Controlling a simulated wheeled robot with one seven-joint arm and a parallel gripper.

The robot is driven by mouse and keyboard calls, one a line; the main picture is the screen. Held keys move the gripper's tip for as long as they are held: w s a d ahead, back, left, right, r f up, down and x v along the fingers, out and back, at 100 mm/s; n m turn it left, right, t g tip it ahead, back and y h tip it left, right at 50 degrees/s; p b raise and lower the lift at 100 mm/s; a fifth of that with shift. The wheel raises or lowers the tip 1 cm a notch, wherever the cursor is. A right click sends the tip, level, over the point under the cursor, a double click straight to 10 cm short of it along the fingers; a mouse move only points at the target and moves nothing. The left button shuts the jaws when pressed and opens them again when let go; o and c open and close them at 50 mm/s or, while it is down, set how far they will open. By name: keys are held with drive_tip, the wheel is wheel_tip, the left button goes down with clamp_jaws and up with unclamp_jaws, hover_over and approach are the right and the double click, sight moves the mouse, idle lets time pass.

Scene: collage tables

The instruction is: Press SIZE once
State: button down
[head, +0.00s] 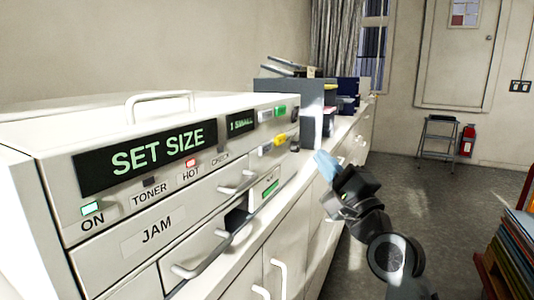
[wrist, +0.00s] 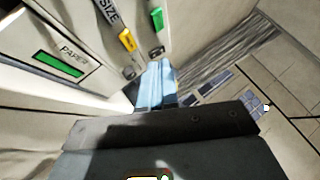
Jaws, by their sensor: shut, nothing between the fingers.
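The pale copier-like machine (head: 150,235) fills the left of the head view. Its large display reads SET SIZE (head: 158,155) and a smaller one appears to read 1 SMALL (head: 241,123). In the wrist view the SIZE label (wrist: 107,14) sits beside a yellow button (wrist: 128,40). The yellow button also shows at the front's right end in the head view (head: 280,140). A green button (wrist: 157,19) lies beyond it. My gripper (head: 324,163) is shut and empty, its pale blue fingers (wrist: 153,85) right of the panel and apart from the buttons.
Drawer handles (head: 190,270) stick out from the machine's front. Dark trays (head: 310,95) stand on the counter behind. Stacked books or folders (head: 510,255) are at the right. The floor between is clear.

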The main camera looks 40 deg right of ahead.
sight(265, 148)
drive_tip(key=shift+r, duration=0.1)
idle(0.3)
drive_tip(key=w+a+p, duration=0.3)
drive_tip(key=w+p, duration=0.2)
drive_tip(key=w, duration=0.3)
drive_tip(key=shift+w+p, duration=0.15)
drive_tip(key=shift+p, duration=0.2)
idle(1.9)
drive_tip(key=shift+w+a+p, duration=0.1)
drive_tip(key=shift+w+p, duration=0.25)
drive_tip(key=shift+w, duration=0.05)
